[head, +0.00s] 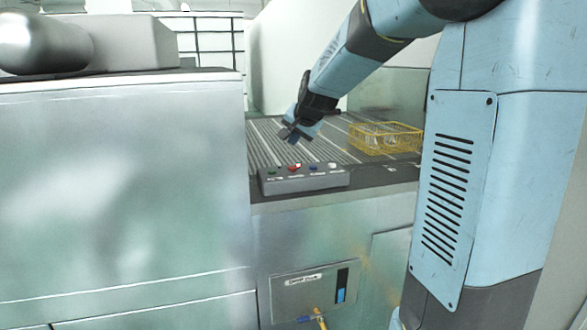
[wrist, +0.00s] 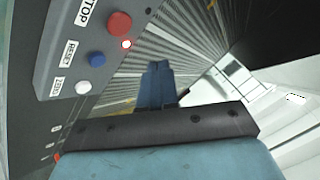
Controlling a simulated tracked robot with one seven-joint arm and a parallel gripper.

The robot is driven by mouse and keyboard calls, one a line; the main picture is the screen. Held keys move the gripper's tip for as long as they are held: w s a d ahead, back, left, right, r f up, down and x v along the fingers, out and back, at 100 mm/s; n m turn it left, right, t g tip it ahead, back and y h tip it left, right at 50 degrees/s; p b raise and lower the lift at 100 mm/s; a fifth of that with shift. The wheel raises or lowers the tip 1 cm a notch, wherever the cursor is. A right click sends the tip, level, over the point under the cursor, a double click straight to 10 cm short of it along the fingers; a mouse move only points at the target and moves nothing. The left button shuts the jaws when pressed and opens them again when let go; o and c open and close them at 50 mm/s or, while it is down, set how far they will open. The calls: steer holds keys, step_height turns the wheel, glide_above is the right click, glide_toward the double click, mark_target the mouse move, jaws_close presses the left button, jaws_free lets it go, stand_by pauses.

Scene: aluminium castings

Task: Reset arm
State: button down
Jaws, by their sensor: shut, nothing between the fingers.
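My arm reaches in from the upper right in the head view, and my gripper (head: 290,133) hangs just above and behind a grey control box. In the wrist view my gripper (wrist: 158,68) is shut, its two fingers side by side with nothing between them. The control box (head: 303,181) sits on the front edge of a ribbed surface. In the wrist view the control box (wrist: 60,60) shows a red button (wrist: 118,24) marked STOP, a blue button (wrist: 96,58) marked RESET and a white button (wrist: 83,88). A small red light glows beside the red button. The fingers are apart from the buttons.
A yellow wire basket (head: 385,138) stands on the ribbed surface (head: 262,143) at right. A large pale metal cabinet (head: 120,180) fills the left, with a grey rounded object (head: 45,45) on top. A panel (head: 315,292) is on the front below the control box.

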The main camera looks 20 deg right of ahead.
stand_by(0.4)
steer(key=s+f+n+g, duration=0.1)
steer(key=s+n, duration=0.3)
steer(key=s, duration=1.4)
steer(key=s+f+n+g+h, duration=0.1)
steer(key=s+f+n+g, duration=0.1)
steer(key=s, duration=1.6)
steer(key=shift+n+g, duration=0.3)
steer(key=shift+n, duration=0.6)
steer(key=c, duration=1.8)
jaws_free()
